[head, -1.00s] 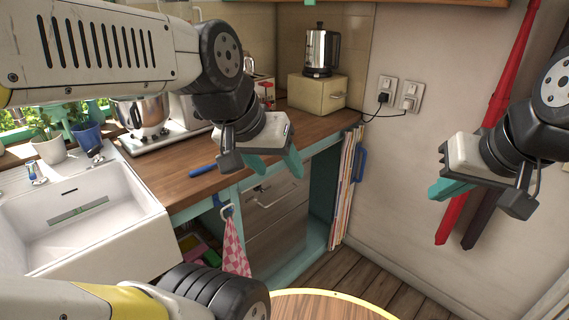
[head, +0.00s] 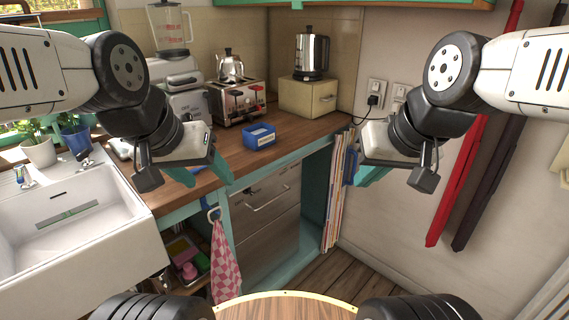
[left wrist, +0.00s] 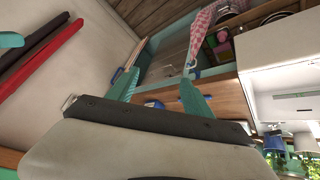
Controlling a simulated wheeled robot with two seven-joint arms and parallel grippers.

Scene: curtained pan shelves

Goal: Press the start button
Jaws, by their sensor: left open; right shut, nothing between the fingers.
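No start button can be made out for certain. A silver toaster (head: 237,102) with red parts stands on the wooden counter, with a small blue box (head: 259,137) in front of it. My left gripper (head: 208,183) is open and empty over the front edge of the counter, left of the blue box. Its two teal fingers also show apart in the left wrist view (left wrist: 158,84). My right gripper (head: 369,178) is shut and empty, in front of the wall at the right of the counter. Both grippers are apart from the appliances.
A steel kettle (head: 313,53) stands on a cream bread bin (head: 309,96). A blender (head: 169,29) and another steel kettle (head: 230,67) stand behind the toaster. A white sink (head: 70,225) is at the left. A checked towel (head: 225,261) hangs below the counter.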

